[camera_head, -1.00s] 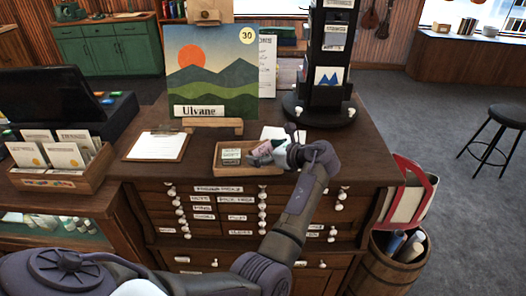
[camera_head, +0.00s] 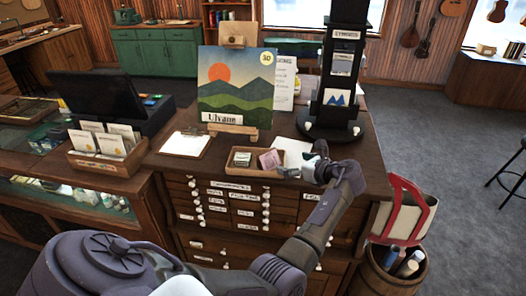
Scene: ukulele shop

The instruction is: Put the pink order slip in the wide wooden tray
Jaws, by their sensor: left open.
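The pink order slip (camera_head: 270,160) lies in the right part of the wide wooden tray (camera_head: 250,176) on the counter top, leaning or lying against other contents; its exact tilt is hard to tell. A small green-and-white item (camera_head: 241,159) sits in the left part of the same tray. My left gripper (camera_head: 291,171) is open at the tray's right end, just right of the pink slip and apart from it. My arm comes in from below and hides part of the drawers. My right gripper is not in view.
Behind the tray stand a painted landscape board (camera_head: 236,88) and a black display tower (camera_head: 341,80). A clipboard (camera_head: 187,144) lies to the left, near a wooden card box (camera_head: 105,162). A white sheet (camera_head: 293,150) lies behind the gripper.

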